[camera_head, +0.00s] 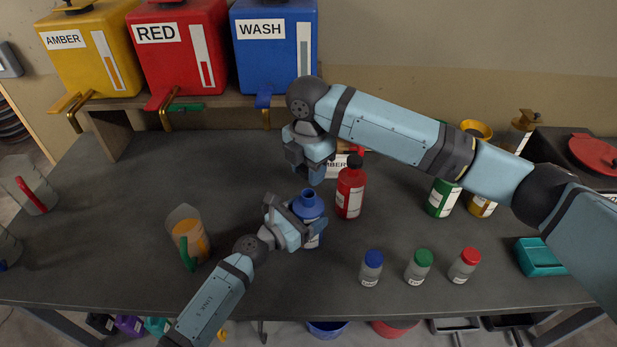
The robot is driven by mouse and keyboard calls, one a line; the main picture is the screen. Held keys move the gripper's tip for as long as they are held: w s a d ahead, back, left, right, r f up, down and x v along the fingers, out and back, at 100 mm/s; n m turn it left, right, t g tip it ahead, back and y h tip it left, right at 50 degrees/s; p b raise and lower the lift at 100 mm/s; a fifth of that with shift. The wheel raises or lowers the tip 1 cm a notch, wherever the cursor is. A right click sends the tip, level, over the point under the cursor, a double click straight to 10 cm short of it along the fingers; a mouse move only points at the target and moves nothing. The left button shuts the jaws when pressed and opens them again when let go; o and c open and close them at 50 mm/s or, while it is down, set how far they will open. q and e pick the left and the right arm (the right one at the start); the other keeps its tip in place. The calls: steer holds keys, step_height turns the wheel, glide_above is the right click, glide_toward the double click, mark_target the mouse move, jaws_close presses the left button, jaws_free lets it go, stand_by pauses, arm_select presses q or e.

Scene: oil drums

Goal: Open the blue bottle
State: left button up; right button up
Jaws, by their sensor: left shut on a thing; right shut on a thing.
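The blue bottle (311,238) stands upright at the middle of the grey table, with its bare blue neck (308,194) showing at the top. My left gripper (306,229) comes from the lower left and is shut around the bottle's body, hiding part of it. My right gripper (316,176) is above the neck and apart from it. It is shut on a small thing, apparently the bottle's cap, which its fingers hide.
A red bottle (350,193) with a dark cap stands close on the right. Small jars with blue (373,258), green and red lids stand in front right. A jug with orange liquid (187,235) is on the left. Yellow, red and blue dispensers (274,50) stand behind.

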arm_select(q)
steer(key=o, duration=1.7)
steer(key=shift+a, duration=0.1)
